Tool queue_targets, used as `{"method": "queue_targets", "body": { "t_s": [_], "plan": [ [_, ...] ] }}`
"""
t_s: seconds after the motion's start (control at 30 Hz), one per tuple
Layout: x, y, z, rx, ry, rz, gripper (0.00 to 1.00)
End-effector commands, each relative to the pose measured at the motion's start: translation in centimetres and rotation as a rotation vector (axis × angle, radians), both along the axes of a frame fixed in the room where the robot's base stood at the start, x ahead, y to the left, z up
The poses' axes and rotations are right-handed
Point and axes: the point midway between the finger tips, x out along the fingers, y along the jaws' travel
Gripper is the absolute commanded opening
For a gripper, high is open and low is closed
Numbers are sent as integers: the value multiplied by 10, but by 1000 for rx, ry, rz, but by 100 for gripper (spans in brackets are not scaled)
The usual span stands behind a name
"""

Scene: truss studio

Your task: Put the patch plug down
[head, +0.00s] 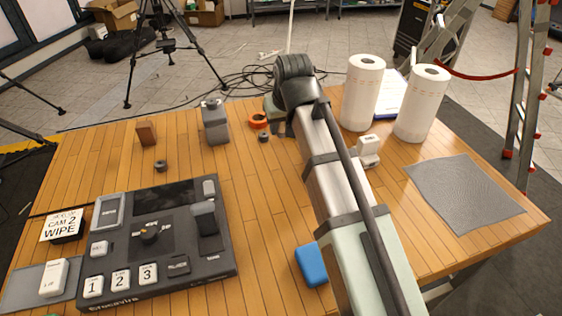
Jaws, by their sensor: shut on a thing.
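My arm runs from the bottom edge up to a dark joint in the middle of the head view, and its end lies behind it. I cannot make out my gripper's fingertips or what is between them. I cannot pick out the patch plug; it may be hidden behind my arm. A grey upright block with a slotted top (215,122) stands on the table left of my arm. A black control panel (206,266) with buttons 1, 2 and 3 and a dark knob lies at the front left.
The wooden table (268,205) is bare between panel and arm. An orange ring (258,121) and small dark ring (263,137) lie near my arm. Paper rolls (361,92) (422,103), a white device (368,150), a grey mat (463,192) and a blue block (311,264) are around it.

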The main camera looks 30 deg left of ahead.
Motion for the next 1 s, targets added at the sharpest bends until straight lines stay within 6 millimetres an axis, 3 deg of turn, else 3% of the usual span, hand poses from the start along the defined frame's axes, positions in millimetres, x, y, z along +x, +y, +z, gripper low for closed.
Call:
{"method": "queue_targets", "body": {
  "t_s": [0.43, 1.0],
  "plan": [
    [-1, -1, -55, -1, 2, -10, 2],
    [0, 0, -99, 2, 1, -9, 2]
  ]
}}
